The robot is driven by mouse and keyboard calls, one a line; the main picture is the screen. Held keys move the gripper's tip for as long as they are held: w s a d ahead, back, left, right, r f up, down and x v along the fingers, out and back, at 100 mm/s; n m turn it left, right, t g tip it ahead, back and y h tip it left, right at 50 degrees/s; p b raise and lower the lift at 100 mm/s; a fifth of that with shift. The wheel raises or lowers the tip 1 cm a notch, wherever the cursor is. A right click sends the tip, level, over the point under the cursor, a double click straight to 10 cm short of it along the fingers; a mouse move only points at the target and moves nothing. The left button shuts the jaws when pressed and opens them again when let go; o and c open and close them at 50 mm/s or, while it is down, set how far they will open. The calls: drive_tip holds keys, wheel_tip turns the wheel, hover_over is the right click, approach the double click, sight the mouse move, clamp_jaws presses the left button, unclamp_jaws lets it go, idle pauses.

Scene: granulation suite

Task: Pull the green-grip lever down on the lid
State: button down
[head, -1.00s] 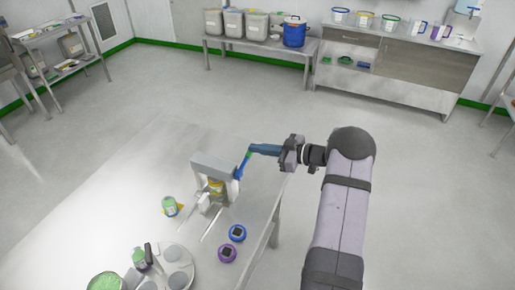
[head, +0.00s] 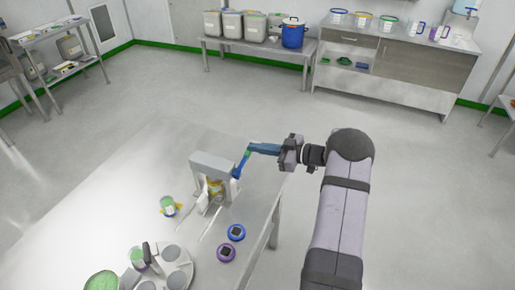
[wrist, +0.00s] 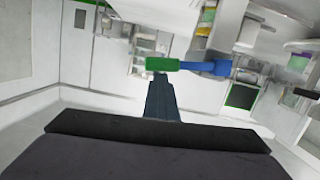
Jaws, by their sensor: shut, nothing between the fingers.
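The lever (head: 240,166) is a blue bar with a green grip (head: 247,154) at its upper end. It slants up and right from the side of a pale grey frame (head: 212,165) on the table. The frame stands over a container with a yellow part (head: 214,188); I cannot make out the lid clearly. My gripper (head: 251,149) is shut, with its blue-grey fingers pointing left and the tips at the green grip. In the wrist view, the fingertips (wrist: 159,78) end just below the green grip (wrist: 176,64), with the blue bar (wrist: 208,67) to its right. I cannot tell whether they touch.
The floor right of the table is clear.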

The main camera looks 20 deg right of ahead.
drive_tip(key=shift+s+d+f+m+h, duration=0.1)
drive_tip(key=shift+s+f+m+h, duration=0.05)
drive_tip(key=shift+f, duration=0.6)
drive_tip(key=shift+s+f+m+h, duration=0.1)
drive_tip(key=shift+f+m+h, duration=0.05)
drive_tip(key=shift+f, duration=0.55)
wheel_tip(320, 180, up, 7)
drive_tip(key=p, duration=0.4)
drive_tip(key=b+v, duration=0.3)
drive_tip(key=v, duration=0.6)
drive_tip(key=shift+s, duration=0.45)
drive_tip(key=shift+r+n, duration=0.1)
drive_tip(key=shift+n, duration=0.3)
